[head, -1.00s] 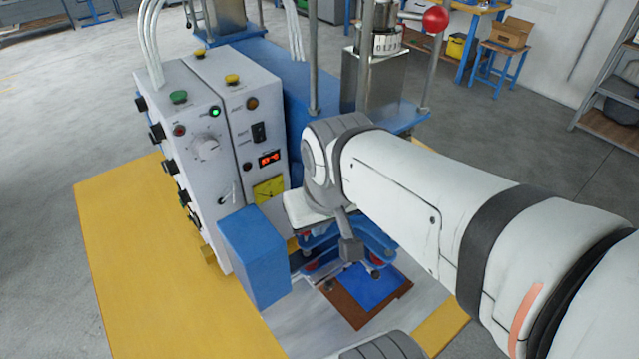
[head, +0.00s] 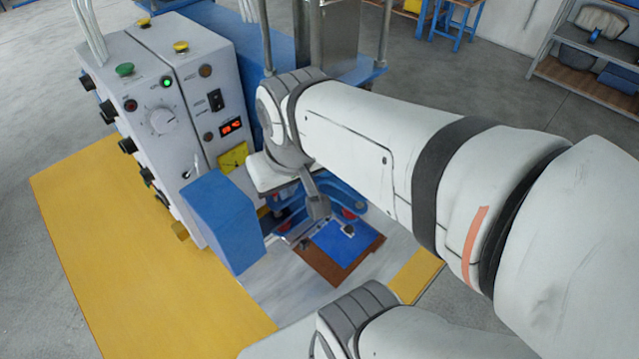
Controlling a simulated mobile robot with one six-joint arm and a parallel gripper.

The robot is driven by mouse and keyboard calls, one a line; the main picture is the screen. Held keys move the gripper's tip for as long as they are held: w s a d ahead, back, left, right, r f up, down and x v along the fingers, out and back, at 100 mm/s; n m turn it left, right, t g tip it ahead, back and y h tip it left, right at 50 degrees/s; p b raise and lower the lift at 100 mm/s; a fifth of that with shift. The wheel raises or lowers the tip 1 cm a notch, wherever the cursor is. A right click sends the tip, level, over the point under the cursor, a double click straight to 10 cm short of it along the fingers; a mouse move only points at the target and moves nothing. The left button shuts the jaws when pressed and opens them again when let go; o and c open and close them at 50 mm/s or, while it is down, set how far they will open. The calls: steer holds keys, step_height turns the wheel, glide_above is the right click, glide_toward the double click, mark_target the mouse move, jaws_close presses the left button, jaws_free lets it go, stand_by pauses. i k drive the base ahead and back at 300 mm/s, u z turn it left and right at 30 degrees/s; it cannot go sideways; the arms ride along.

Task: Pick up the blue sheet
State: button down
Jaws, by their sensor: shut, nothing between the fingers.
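The blue sheet (head: 345,247) lies flat on a brown board (head: 318,261) at the base of the machine. My gripper (head: 318,207) hangs from my white arm just behind and above the sheet, left of the sheet's centre. It looks shut and holds nothing. Its fingertips are small in view, and I cannot tell whether they touch anything. A small metal part (head: 348,230) shows at the sheet's far edge. The far side of the sheet is partly covered by the parts around it.
The white control box (head: 165,125) and a blue block (head: 225,222) stand close on the left. A blue bracket with red pads (head: 346,212) is behind the sheet. The yellow tabletop (head: 130,260) is clear. Shelves (head: 590,60) stand far right.

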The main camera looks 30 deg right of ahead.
mark_target(333, 238)
steer(key=z, duration=0.15)
steer(key=k, duration=0.5)
steer(key=u, duration=1)
steer(key=k, duration=0.75)
steer(key=z, duration=0.5)
steer(key=i, duration=0.5)
steer(key=u, duration=0.05)
